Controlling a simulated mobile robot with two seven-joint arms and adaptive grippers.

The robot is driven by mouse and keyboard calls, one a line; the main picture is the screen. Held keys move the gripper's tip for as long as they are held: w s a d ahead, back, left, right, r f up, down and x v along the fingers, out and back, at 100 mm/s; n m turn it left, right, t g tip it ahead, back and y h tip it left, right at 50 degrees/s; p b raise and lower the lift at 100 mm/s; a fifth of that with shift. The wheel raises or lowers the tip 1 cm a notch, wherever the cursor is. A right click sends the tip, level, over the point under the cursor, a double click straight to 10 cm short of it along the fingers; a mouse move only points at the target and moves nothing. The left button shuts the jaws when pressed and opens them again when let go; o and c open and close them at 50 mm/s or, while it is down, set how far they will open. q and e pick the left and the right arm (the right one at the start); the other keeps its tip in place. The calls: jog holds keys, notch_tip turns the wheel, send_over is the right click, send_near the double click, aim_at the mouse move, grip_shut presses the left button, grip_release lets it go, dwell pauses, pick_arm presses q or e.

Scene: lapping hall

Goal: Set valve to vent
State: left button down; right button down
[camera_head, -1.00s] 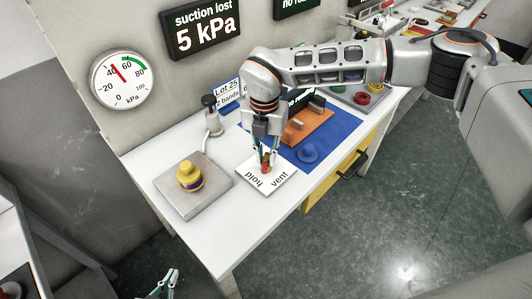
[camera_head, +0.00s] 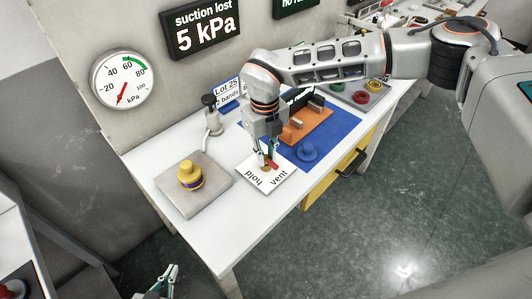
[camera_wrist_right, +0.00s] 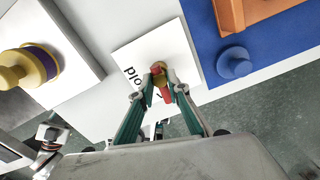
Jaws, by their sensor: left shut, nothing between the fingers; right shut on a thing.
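The valve has a red handle (camera_head: 272,164) on a brass body and stands on a white plate (camera_head: 258,187) marked "hold" and "vent". In the head view the handle leans toward the "vent" side. My right gripper (camera_head: 267,162) reaches down from above and is shut on the handle. In the right wrist view the fingers (camera_wrist_right: 165,98) close around the red handle (camera_wrist_right: 166,94) and hide most of the word "vent". The wall gauge (camera_head: 123,81) has its red needle pointing down near 0 kPa. My left gripper (camera_head: 168,279) is shut and empty at the bottom edge, away from the table.
A yellow knobbed piece (camera_head: 190,176) sits on a grey block (camera_head: 211,198) left of the plate. A blue mat (camera_head: 343,133) with an orange block (camera_head: 308,129) and a blue knobbed piece (camera_head: 307,151) lies to the right. A wall display (camera_head: 203,32) reads "suction lost 5 kPa".

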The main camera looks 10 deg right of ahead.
aim_at(266, 158)
jog(key=shift+n, duration=0.5)
jog(key=c, duration=1.9)
grip_release()
notch_tip(266, 158, up, 12)
jog(key=shift+a, duration=0.1)
